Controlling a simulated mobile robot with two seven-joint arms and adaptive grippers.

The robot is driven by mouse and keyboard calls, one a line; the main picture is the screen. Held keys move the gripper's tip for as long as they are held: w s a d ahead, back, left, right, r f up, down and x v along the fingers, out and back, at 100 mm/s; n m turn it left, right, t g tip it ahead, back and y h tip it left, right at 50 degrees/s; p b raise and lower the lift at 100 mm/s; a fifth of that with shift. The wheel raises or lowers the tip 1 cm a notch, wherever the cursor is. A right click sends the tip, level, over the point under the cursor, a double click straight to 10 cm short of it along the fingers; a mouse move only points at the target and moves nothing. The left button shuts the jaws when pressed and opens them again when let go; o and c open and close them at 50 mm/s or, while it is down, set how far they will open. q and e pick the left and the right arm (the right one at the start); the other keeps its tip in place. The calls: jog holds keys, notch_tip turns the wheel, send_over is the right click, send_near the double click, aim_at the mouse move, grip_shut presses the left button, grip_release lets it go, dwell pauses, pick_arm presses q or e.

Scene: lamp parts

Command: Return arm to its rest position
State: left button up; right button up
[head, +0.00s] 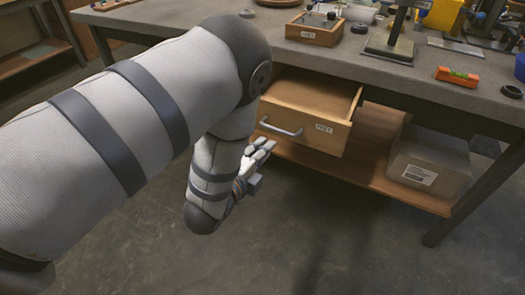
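My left arm (120,125) comes in from the left, wrapped in a light grey sleeve with dark bands. It bends at the elbow, and the forearm (215,170) hangs down in front of the workbench. My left gripper (263,152) is small in view, just below the handle of an open drawer and apart from it as far as I can see. Its pale fingers point up and to the right. Nothing shows in them, but their spacing is unclear. My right arm and gripper are out of view.
The wooden drawer (325,138) stands pulled out under the workbench (350,60). A cardboard box (430,160) sits on the lower shelf. A small wooden box (315,30), an orange spirit level (458,76) and a metal stand (392,45) are on top. The floor (290,235) in front is clear.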

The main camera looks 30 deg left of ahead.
pick_arm(q)
jog(key=s+a+f+n+g+y+p, duration=0.1)
jog(key=s+f+n+g, duration=0.4)
jog(key=s, duration=0.3)
jog(key=s+a+f+n+g+p, duration=0.1)
jog(key=s+a+f+n+g, duration=0.2)
jog(key=s+f, duration=0.5)
jog(key=s+d+n+g, duration=0.3)
jog(key=s+n+g, duration=0.7)
jog(key=s, duration=1.7)
jog(key=shift+r+n+p, duration=0.15)
jog(key=shift+n+p, duration=0.15)
jog(key=shift+n, duration=0.1)
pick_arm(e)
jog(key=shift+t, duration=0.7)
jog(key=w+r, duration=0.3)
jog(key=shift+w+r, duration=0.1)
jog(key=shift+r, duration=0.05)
pick_arm(q)
jog(key=shift+w, duration=0.1)
